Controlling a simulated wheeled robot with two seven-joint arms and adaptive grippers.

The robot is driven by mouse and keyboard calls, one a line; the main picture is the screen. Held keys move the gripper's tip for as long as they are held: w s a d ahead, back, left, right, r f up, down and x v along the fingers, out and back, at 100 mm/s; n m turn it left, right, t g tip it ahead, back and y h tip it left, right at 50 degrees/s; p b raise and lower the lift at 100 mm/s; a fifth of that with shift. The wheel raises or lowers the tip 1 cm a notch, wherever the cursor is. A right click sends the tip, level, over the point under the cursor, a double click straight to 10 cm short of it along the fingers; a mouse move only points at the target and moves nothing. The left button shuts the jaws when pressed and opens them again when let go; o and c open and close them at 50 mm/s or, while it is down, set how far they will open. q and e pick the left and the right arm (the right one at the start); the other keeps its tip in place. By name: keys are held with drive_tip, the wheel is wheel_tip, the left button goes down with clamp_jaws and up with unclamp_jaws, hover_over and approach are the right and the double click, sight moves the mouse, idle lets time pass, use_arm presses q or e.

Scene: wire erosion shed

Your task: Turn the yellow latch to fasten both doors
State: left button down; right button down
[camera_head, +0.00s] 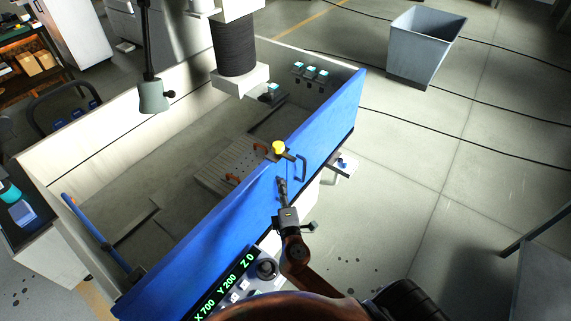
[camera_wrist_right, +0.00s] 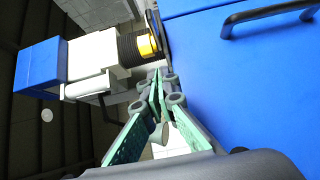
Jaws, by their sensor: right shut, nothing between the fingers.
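The yellow latch (camera_head: 278,147) sits at the top edge of the blue front, near where the two doors meet; its round yellow part also shows in the right wrist view (camera_wrist_right: 147,45), just beyond my fingertips. The left blue door (camera_head: 205,225) and the right blue door (camera_head: 337,112) stand roughly in line, with a seam in the wrist view. A dark handle (camera_head: 301,167) is on the right door. My right gripper (camera_head: 281,183) is shut and empty, in front of the doors, below the latch and apart from it. My left gripper is out of view.
The tank behind the doors holds a perforated plate (camera_head: 222,176) with orange clamps. A control panel (camera_head: 238,287) with a green readout stands close by my right arm. A grey bin (camera_head: 425,45) is at the back right. The floor on the right is mostly open.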

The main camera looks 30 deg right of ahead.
sight(283, 157)
drive_tip(key=w+d+p, duration=0.1)
drive_tip(key=w, duration=0.1)
drive_tip(key=w+d, duration=0.2)
drive_tip(key=w+d+p, duration=0.1)
drive_tip(key=w+d, duration=0.1)
drive_tip(key=w, duration=0.1)
drive_tip(key=shift+d+p, duration=0.1)
drive_tip(key=shift+p, duration=0.2)
drive_tip(key=shift+w+d, duration=0.1)
drive_tip(key=shift+d, duration=0.35)
drive_tip(key=shift+d+n+y, duration=0.2)
drive_tip(key=shift+n+y, duration=0.1)
drive_tip(key=shift+y, duration=0.2)
